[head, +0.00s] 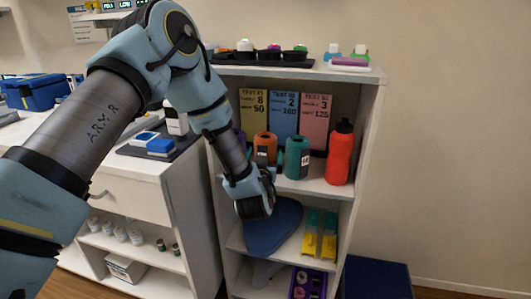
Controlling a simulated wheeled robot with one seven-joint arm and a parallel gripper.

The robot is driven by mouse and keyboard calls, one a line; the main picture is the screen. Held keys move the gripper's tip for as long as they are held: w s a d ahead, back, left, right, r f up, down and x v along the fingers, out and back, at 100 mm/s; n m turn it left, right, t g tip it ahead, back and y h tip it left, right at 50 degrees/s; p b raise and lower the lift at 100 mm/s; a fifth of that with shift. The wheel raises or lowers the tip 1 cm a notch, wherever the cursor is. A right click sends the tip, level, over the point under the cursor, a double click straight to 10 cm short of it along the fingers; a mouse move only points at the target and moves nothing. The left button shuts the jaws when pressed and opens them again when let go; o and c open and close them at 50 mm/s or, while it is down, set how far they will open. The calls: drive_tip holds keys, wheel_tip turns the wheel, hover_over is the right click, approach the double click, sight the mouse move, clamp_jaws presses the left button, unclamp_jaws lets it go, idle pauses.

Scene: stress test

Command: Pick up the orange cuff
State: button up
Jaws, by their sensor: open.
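The orange cuff (265,147) looks like a rolled orange cylinder with a dark patch.
A red-orange bottle with a black cap (340,153) stands right of the teal cylinder. Colored cards (285,113) stand behind. A dark blue flat item (275,230) lies behind my gripper, beside yellow-and-teal items (320,236). A white cabinet (135,195) adjoins the unit on the left.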

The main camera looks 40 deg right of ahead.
drive_tip(key=shift+x, duration=1.35)
drive_tip(key=shift+c, duration=0.4)
drive_tip(key=shift+r, duration=0.1)
drive_tip(key=c, duration=1.1)
drive_tip(key=shift+c, duration=0.2)
